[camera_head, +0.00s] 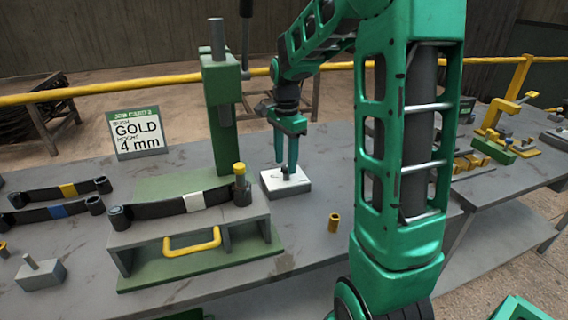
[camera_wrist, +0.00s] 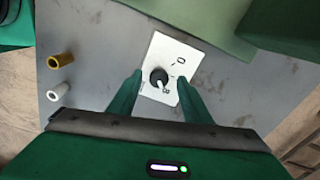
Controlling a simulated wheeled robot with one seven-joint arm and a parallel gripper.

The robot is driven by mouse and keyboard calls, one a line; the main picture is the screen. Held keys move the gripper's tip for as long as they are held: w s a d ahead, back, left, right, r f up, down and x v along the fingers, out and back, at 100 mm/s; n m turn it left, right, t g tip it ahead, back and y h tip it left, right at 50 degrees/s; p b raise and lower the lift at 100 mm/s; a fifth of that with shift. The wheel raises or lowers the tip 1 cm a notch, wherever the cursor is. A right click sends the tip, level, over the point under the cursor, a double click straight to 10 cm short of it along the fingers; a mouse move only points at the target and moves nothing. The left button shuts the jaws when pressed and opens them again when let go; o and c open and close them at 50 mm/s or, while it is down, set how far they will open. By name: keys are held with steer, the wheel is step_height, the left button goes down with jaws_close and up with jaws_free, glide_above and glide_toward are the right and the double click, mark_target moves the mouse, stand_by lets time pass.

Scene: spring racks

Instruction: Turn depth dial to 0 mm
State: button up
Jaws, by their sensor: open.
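The depth dial is a small dark knob (camera_wrist: 159,77) with a light pointer mark, on a white plate (camera_wrist: 185,62) with printed marks, one of them a 0 near the upper right. In the head view the plate (camera_head: 272,184) lies on the grey bench, right of the green press, with the knob (camera_head: 286,173) on it. My gripper (camera_head: 286,168) points down over the knob, its green fingers on either side. In the wrist view my gripper (camera_wrist: 158,82) is open around the knob; I cannot tell whether the fingers touch it. The pointer faces down-right, away from the 0.
The green press (camera_head: 222,110) stands close to the left of my gripper. A stand (camera_head: 190,235) with a yellow handle bears a dark leaf spring (camera_head: 160,209). A sign (camera_head: 138,132) reads GOLD, 4 mm. A brass bushing (camera_head: 334,222) stands on clear bench at right.

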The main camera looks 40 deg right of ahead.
steer(key=shift+f, duration=0.7)
steer(key=c, duration=1.1)
steer(key=shift+o, duration=0.2)
steer(key=shift+d, duration=0.1)
